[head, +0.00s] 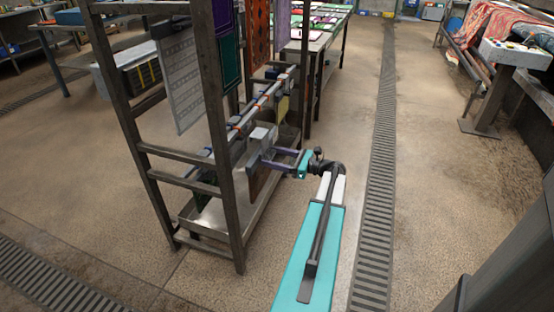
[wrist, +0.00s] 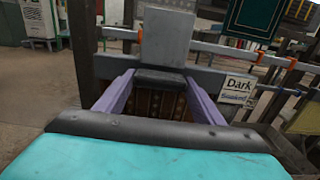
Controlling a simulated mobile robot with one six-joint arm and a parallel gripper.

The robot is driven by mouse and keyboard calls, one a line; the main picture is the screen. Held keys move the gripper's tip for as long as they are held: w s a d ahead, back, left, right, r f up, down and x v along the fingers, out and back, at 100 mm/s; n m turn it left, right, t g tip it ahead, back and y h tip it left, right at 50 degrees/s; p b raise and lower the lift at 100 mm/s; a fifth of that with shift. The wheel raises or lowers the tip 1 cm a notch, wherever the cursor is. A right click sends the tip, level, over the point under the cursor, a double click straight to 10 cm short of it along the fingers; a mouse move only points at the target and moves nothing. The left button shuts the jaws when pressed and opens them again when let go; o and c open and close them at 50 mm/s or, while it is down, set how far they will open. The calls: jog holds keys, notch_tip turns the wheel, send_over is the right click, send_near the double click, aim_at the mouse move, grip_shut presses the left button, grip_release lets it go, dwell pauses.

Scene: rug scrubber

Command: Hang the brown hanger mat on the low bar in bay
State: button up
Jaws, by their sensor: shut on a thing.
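My gripper (head: 264,156) is shut on the hanger of the brown mat (head: 262,184), at the right side of the rack. In the wrist view its purple fingers (wrist: 158,88) stand on either side of the hanger's dark lower part, with a pale grey plate (wrist: 165,38) rising above. The patterned brown mat (wrist: 158,104) hangs below, partly hidden by my wrist. The low bar (head: 246,122) runs along the rack with orange markers; it also crosses the wrist view (wrist: 215,49) behind the plate. I cannot tell whether the hanger touches the bar.
A rack post (head: 222,190) stands left of my gripper, with a metal tray (head: 190,214) below. A grey mat (head: 180,80) and a green mat (head: 229,65) hang higher. A sign reading "Dark" (wrist: 238,88) is right of the mat.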

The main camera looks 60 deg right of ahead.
jog(key=f+b+x, duration=0.2)
jog(key=b+x, duration=0.2)
jog(key=x, duration=0.8)
jog(key=shift+w+f+b, duration=0.3)
jog(key=shift+f, duration=0.05)
dwell(1.6)
jog(key=o, duration=1.6)
jog(key=shift+f, duration=0.1)
jog(key=shift+s, duration=0.15)
jog(key=p+v, duration=0.2)
jog(key=v, duration=1.1)
jog(key=shift+s, duration=0.3)
